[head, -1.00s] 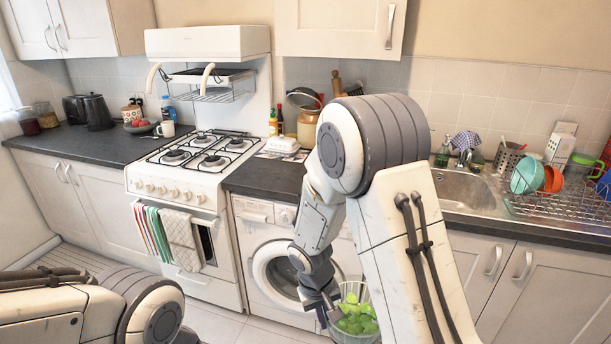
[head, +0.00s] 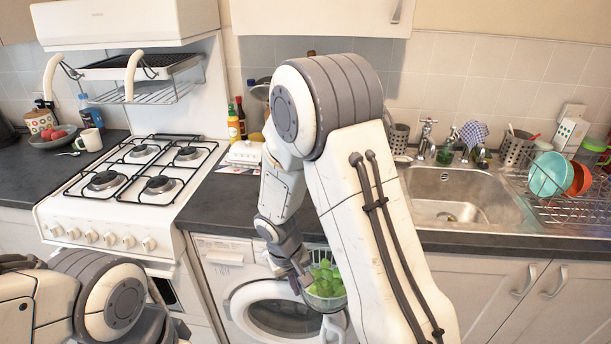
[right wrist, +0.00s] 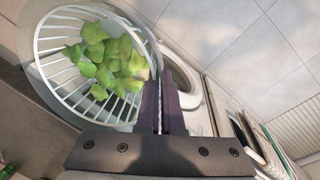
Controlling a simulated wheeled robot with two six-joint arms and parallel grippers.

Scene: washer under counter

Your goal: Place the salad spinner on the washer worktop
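The salad spinner (head: 325,287) is a clear bowl with a white slatted basket and green leaves inside. In the head view it is held in front of the washer (head: 222,262), below the front edge of the dark worktop (head: 222,205). In the right wrist view the spinner (right wrist: 57,68) fills the upper left and looks tilted. My right gripper (right wrist: 162,68) is shut on its rim, the dark fingers close together; in the head view the gripper (head: 303,283) is partly hidden. My left arm shows at the lower left, but its gripper is out of view.
The gas hob (head: 140,170) adjoins the worktop on the left, and the sink (head: 455,195) on the right. A white butter dish (head: 246,153) and bottles (head: 237,122) stand at the back. The worktop's front part is clear. My right arm hides part of it.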

